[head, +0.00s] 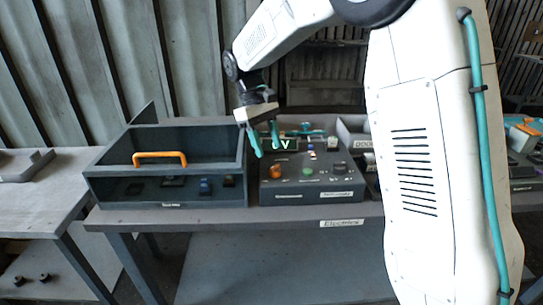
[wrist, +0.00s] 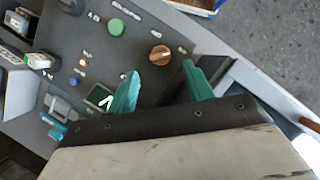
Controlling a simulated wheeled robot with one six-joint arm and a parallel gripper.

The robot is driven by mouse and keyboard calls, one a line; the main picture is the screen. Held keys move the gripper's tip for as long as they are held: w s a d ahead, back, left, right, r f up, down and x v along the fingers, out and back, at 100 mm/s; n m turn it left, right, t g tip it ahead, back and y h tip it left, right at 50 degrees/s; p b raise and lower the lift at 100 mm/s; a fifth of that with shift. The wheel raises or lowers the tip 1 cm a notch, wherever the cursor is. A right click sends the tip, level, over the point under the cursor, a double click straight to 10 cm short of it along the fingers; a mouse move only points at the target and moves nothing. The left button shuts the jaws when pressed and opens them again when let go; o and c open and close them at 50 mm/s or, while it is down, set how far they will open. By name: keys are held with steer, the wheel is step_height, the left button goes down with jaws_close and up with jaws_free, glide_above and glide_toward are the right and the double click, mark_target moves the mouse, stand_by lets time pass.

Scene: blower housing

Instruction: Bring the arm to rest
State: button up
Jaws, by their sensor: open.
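My gripper (head: 264,138) hangs at the end of my white arm, above the left back part of the dark control box (head: 325,193) in the head view. Its two teal fingers are spread apart with nothing between them. In the wrist view my gripper (wrist: 160,88) shows open over the box's panel, with the orange knob (wrist: 160,54) and the green button (wrist: 116,27) beyond the fingertips.
A grey bin (head: 215,193) with an orange handle (head: 160,158) stands left of the control box on the bench (head: 110,215). Small dark parts and a blue one lie in it. Another table (head: 25,205) stands at the left. My arm hides much of the bench's right side.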

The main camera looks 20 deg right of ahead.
steer(key=shift+v, duration=0.85)
steer(key=s+f+m, duration=0.1)
steer(key=s+f, duration=0.1)
steer(key=shift+s, duration=0.35)
steer(key=s+d+r+m+t+y, duration=0.1)
steer(key=s+d+r+m+t, duration=0.1)
steer(key=s, duration=1.3)
steer(key=s+d+r+m+t+y, duration=0.1)
steer(key=s+d+r+m+t, duration=0.1)
steer(key=s, duration=1.3)
steer(key=shift+s+d+r+t, duration=0.35)
steer(key=shift+d+r+t, duration=0.05)
steer(key=shift+r+t, duration=0.2)
